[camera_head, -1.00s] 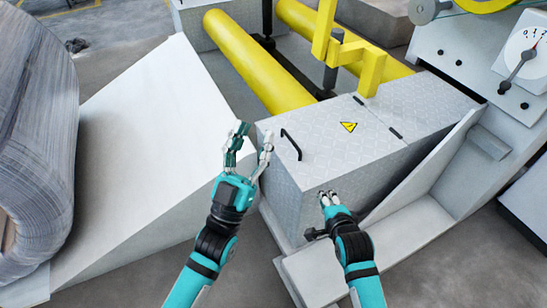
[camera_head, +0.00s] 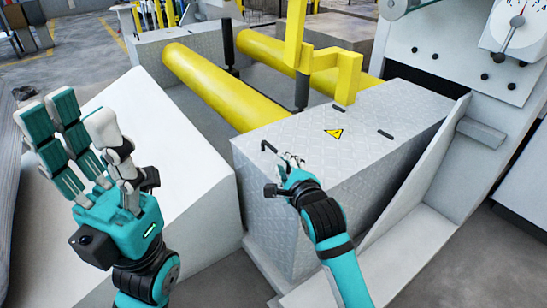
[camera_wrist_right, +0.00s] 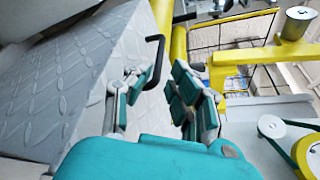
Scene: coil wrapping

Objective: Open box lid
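The grey diamond-plate box (camera_head: 270,205) stands in the middle of the head view. Its lid (camera_head: 345,160) lies shut and has a yellow warning triangle and a black handle (camera_head: 264,148) near its left edge. My right gripper (camera_head: 291,160) is at the handle, partly covering it. In the right wrist view, the handle (camera_wrist_right: 156,58) appears between the two open finger sides (camera_wrist_right: 157,88), close to the tips; I see no closed hold on it. My left gripper (camera_head: 80,112) is open and empty, raised at the left with fingers up, away from the box.
Yellow rollers (camera_head: 205,82) and a yellow post (camera_head: 294,35) stand behind the box. A white sloped panel (camera_head: 185,130) is left of it. A machine with a dial (camera_head: 515,25) stands at the right.

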